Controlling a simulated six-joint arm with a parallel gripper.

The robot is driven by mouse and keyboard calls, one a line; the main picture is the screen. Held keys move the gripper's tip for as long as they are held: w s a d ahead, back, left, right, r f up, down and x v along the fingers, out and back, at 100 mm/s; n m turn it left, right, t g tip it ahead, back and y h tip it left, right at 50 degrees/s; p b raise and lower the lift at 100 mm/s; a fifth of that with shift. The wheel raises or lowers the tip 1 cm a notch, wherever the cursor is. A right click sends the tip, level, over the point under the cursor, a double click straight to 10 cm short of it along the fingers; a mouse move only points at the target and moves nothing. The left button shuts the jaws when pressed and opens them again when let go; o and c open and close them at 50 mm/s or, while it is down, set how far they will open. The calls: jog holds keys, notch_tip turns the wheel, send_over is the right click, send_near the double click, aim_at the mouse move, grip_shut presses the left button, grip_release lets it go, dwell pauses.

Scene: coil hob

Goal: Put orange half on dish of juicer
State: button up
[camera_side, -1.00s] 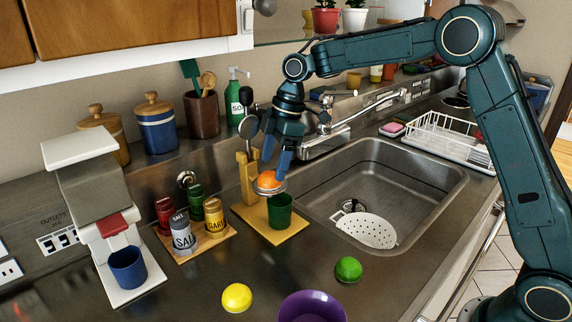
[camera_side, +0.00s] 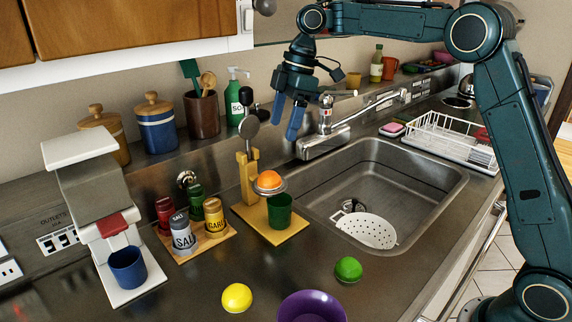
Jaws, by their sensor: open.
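The orange half (camera_side: 269,180) sits dome up on the metal dish (camera_side: 272,190) of the juicer. The juicer (camera_side: 248,170) is a yellow press with a raised lever and a dark round knob. A green cup (camera_side: 279,211) stands under the dish on the juicer's base. My gripper (camera_side: 284,125) is open and empty, with its blue fingers pointing down. It is above and to the right of the orange half in the picture, clear of it.
A spice rack (camera_side: 206,240) with several shakers stands left of the juicer. The sink (camera_side: 390,185) is to the right. The faucet (camera_side: 326,128) is close to my gripper.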

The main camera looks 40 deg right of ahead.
jog(key=shift+s, duration=0.1)
dwell(0.6)
jog(key=s+r+m+t, duration=0.1)
jog(key=s+r+m, duration=0.25)
jog(key=s, duration=0.45)
jog(key=s+r+m+t, duration=0.15)
jog(key=s+m, duration=0.25)
jog(key=s, duration=0.4)
jog(key=s+d+f+m+t+h, duration=0.1)
jog(key=s+d+f+m, duration=0.1)
jog(key=s, duration=0.6)
jog(key=s+d+f+m+t+h, duration=0.1)
jog(key=s+d+f+m+h, duration=0.1)
jog(key=s, duration=0.7)
notch_tip(320, 180, down, 3)
jog(key=shift+s+d+f+m, duration=0.25)
jog(key=shift+d+m, duration=0.2)
jog(key=shift+m, duration=0.7)
